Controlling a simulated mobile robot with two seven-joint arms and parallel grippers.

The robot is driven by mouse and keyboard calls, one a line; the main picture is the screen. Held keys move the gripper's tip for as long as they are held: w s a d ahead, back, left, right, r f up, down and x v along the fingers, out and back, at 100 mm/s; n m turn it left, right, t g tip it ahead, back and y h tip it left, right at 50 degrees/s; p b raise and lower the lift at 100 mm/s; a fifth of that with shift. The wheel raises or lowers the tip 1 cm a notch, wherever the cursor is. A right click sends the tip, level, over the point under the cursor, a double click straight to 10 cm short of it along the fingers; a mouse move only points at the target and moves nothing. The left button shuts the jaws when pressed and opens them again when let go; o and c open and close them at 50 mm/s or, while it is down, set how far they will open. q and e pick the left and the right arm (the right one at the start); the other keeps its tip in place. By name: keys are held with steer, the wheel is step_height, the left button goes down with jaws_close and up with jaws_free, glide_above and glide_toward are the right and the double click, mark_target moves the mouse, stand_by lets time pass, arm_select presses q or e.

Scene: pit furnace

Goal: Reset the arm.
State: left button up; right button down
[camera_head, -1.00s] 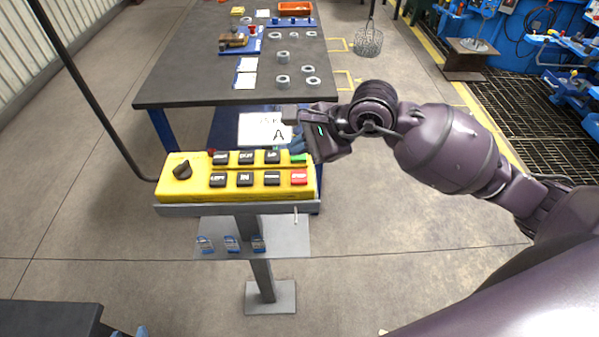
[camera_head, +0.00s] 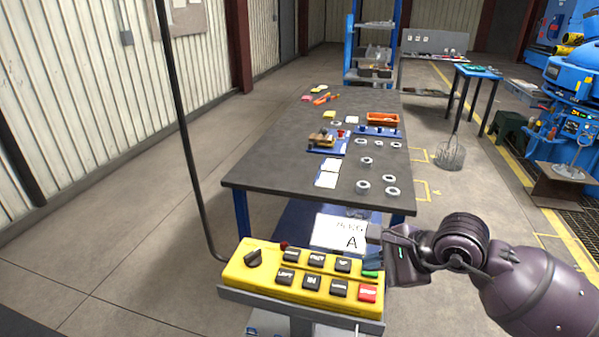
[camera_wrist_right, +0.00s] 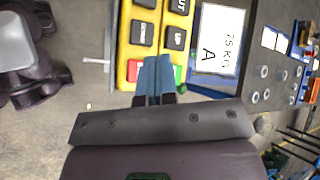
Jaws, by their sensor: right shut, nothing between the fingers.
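My right arm comes in from the lower right in the head view. Its gripper (camera_head: 372,262) is at the right end of the yellow control box (camera_head: 300,277), close to the green button (camera_head: 370,274) and above the red button (camera_head: 367,293). In the right wrist view the blue fingers (camera_wrist_right: 155,78) are together with nothing between them, over the box's end by the red button (camera_wrist_right: 134,71). Whether the fingertips touch the box is unclear. My left gripper is not in view.
A dark worktable (camera_head: 270,165) behind the box holds metal rings, papers and an orange tray (camera_head: 383,118). A white card marked A (camera_head: 338,236) is behind the box. A black pole (camera_head: 180,110) rises at the box's left. A wire basket (camera_head: 450,155) stands right of the table.

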steer(key=shift+w+a+r, duration=0.1)
steer(key=shift+r, duration=0.05)
step_height(320, 180, up, 11)
steer(key=w+a+m+t+y, duration=0.2)
steer(key=m+t+y, duration=0.65)
steer(key=m, duration=1.15)
steer(key=d+f+m+t+h, duration=0.2)
steer(key=d+f+m+h, duration=0.55)
steer(key=m, duration=0.65)
steer(key=d+f+m+t+h, duration=0.2)
steer(key=d+f+m+h, duration=0.25)
steer(key=f+m, duration=0.75)
steer(key=s+d+f+m+g+h, duration=0.3)
steer(key=s+f+m+g, duration=0.3)
steer(key=s+f, duration=1)
steer(key=s+m+h, duration=0.1)
steer(key=s+m, duration=0.1)
steer(key=m, duration=0.1)
steer(key=shift+s+d+f, duration=0.15)
steer(key=shift+s+f, duration=0.1)
steer(key=shift+s, duration=0.15)
